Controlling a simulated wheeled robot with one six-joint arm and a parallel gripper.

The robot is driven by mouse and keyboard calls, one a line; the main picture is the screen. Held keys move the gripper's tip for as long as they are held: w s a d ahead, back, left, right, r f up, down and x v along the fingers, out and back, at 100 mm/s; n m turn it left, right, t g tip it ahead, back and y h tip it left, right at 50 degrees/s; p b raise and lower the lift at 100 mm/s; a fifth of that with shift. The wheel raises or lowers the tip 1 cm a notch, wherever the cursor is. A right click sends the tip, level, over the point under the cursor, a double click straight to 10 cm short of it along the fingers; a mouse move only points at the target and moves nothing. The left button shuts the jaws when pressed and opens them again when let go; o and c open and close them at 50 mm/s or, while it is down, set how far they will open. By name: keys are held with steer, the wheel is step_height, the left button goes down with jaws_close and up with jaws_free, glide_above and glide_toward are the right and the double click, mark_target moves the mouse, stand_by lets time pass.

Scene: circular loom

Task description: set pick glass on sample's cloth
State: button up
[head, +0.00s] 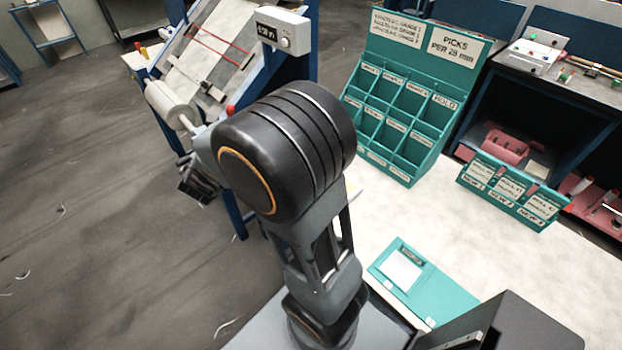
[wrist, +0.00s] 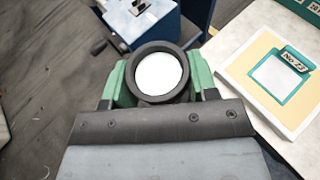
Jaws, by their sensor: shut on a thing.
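My gripper (wrist: 158,88) is shut on the pick glass (wrist: 160,74), a round piece with a thick black rim and a pale centre. The green fingers press on its two sides. In the wrist view the sample (wrist: 278,75) lies to the right: a white cloth in a teal frame with a small number label, on a cream and yellow board. The glass is to the left of the sample, not over the cloth. In the head view my arm hides most of this area, and I cannot make out the pick glass there.
A teal pick rack (head: 405,110) with labelled compartments stands on the pale table (head: 395,215). A teal holder (head: 510,190) with several cards is at its right. A teal folder (head: 440,295) lies near my base. A sloped loom-side board (head: 215,50) stands behind my arm.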

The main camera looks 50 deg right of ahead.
steer(key=s+d+m+g+h+b, duration=0.3)
steer(key=s+d+m+g+h, duration=0.15)
steer(key=d, duration=0.35)
steer(key=s+d+f+m+g+y+b, duration=0.1)
steer(key=s+d+m+g+b, duration=0.1)
steer(key=s+m+g, duration=0.5)
steer(key=s+d+f+m+g+y+b, duration=0.1)
steer(key=s+d+f+m+g+b, duration=0.15)
steer(key=s+m+g, duration=0.55)
steer(key=w+d+f, duration=0.2)
steer(key=w+d+f+n+t+p, duration=0.1)
steer(key=d+f, duration=0.2)
steer(key=w+d+f+n, duration=0.1)
steer(key=w+d+f, duration=0.1)
steer(key=d+f, duration=0.1)
steer(key=shift+w+d+n+p, duration=0.2)
steer(key=shift+w+n+p, duration=0.05)
steer(key=shift+w+p, duration=0.05)
steer(key=shift+w+d+f, duration=0.3)
steer(key=shift+d+f, duration=0.05)
steer(key=shift+f, duration=0.2)
step_height(320, 180, down, 3)
steer(key=shift+w+d+r+p, duration=0.1)
steer(key=shift+w+p, duration=0.05)
steer(key=shift+p, duration=0.35)
steer(key=shift+f, duration=0.3)
